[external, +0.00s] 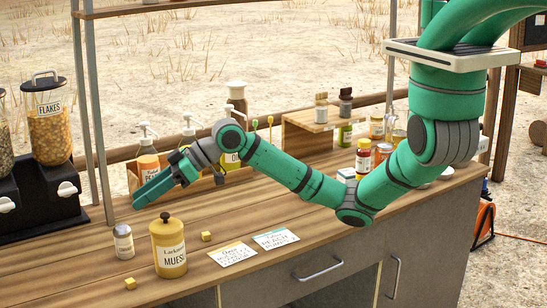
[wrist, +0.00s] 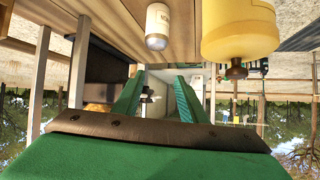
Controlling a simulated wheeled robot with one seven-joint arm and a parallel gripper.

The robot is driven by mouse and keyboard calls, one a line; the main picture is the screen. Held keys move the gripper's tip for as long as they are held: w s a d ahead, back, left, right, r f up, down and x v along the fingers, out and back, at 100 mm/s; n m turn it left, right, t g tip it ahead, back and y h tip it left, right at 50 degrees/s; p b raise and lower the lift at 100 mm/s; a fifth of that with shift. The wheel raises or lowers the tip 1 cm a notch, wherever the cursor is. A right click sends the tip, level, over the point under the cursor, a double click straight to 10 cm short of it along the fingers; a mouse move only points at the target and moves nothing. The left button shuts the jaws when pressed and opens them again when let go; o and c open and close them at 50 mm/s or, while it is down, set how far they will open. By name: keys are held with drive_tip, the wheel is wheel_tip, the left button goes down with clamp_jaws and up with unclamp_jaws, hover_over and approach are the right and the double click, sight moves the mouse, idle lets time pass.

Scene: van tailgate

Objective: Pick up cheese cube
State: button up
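Two small yellow cubes that look like cheese lie on the wooden counter in the external view. One cheese cube (external: 207,236) is just right of the yellow muesli canister (external: 169,250); the other cheese cube (external: 130,283) is nearer the front edge, left of the canister. My gripper (external: 145,198) is above the counter, behind the canister and away from both cubes, pointing left. In the wrist view my gripper (wrist: 158,88) has its two green fingers apart with nothing clear held between them. I make out no cheese cube in the wrist view.
A small jar (external: 123,242) stands left of the canister; the jar (wrist: 157,26) and canister (wrist: 240,28) appear upside down in the wrist view. Cereal dispensers (external: 47,118) stand at left, pump bottles (external: 147,158) behind my gripper. Two cards (external: 232,254) (external: 275,238) lie right of the cubes.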

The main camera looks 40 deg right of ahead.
drive_tip(key=d+f+n+g+h, duration=0.2)
drive_tip(key=d+f+h, duration=0.1)
drive_tip(key=d+h, duration=0.3)
drive_tip(key=n+g+h, duration=0.1)
drive_tip(key=g+h, duration=0.1)
drive_tip(key=h, duration=0.3)
hover_over(208, 233)
drive_tip(key=f, duration=0.5)
drive_tip(key=shift+a, duration=0.2)
drive_tip(key=shift+w+d+f, duration=0.1)
drive_tip(key=shift+d+f, duration=0.05)
drive_tip(key=shift+f, duration=1.15)
drive_tip(key=shift+d+f, duration=0.1)
drive_tip(key=shift+f, duration=1.2)
clamp_jaws()
